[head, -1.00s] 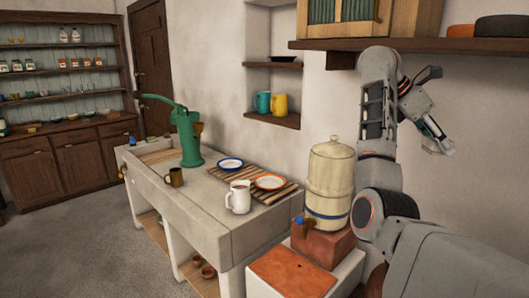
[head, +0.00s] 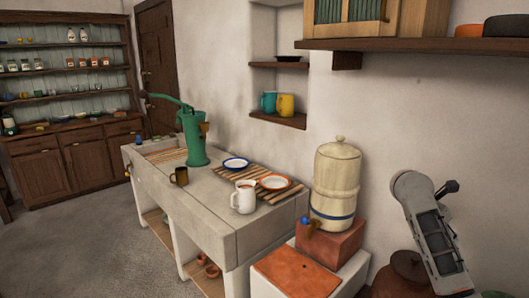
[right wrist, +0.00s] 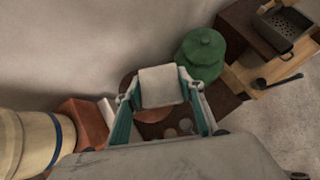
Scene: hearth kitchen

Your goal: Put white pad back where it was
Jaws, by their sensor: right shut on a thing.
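The white pad (right wrist: 161,87) shows in the right wrist view as a pale, roughly square piece between the fingertips. My right gripper (right wrist: 161,100) is shut on it, with a teal-lined finger at each side. The pad is held up in front of the wall, with floor and objects beyond it. In the head view only a grey link of my right arm shows at the lower right; its gripper and the pad are out of that view. My left gripper is in neither view.
A cream water crock (head: 336,181) stands on a red block (head: 330,240), also at the left in the wrist view (right wrist: 28,145). A green lidded pot (right wrist: 201,55) stands beyond the pad. A wooden shelf (head: 430,50) juts from the wall. The stone sink (head: 215,225) stands left.

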